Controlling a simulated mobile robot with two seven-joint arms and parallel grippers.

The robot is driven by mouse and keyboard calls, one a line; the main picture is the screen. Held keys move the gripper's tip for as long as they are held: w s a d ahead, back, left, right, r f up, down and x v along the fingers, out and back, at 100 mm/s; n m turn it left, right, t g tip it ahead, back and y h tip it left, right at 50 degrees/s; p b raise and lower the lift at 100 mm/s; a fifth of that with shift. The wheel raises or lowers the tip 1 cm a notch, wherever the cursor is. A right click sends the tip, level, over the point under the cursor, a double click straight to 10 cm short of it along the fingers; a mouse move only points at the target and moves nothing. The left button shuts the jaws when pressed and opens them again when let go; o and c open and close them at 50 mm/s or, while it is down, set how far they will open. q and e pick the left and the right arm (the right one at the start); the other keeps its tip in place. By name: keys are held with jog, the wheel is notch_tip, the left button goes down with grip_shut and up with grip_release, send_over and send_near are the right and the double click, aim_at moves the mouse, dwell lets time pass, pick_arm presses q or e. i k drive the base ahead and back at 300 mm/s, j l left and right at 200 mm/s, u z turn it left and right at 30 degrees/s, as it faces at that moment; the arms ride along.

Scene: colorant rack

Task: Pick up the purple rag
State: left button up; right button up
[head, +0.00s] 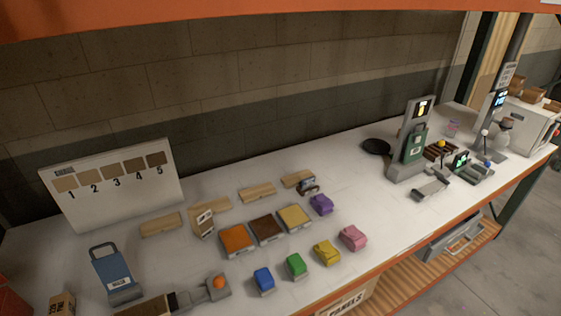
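The purple rag (321,204) is a small folded bundle lying on the white tabletop near the middle of the head view. It sits just right of the tray with yellow colorant (294,217) and in front of a small dark grey object (310,187). Its top and front show clear, and nothing is seen holding it. Neither of my grippers is in view.
Pink (353,237), yellow (327,252), green (296,265) and blue (264,278) rags line the table's front. Orange (237,240) and brown (266,229) trays lie left. A grey machine (408,150) stands right. Tabletop between purple rag and machine is mostly clear.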

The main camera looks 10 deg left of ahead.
aim_at(321, 205)
jog(key=u, duration=1.45)
jog(key=z, duration=1.45)
jog(key=i+l+u, duration=0.15)
jog(key=l, duration=0.3)
jog(key=i+l+u, duration=0.1)
jog(key=i+l, duration=0.25)
jog(key=i+l+u, duration=0.15)
jog(key=l, duration=0.45)
jog(key=i+l+u, duration=0.15)
jog(key=l, duration=0.35)
jog(key=i+l+u, duration=0.1)
jog(key=i+l, duration=0.15)
jog(key=l, duration=0.25)
jog(key=i+l+u, duration=0.15)
jog(key=l, duration=0.4)
jog(key=i+l+u, duration=0.15)
jog(key=l, duration=0.4)
jog(key=l+u, duration=0.1)
jog(key=l, duration=0.45)
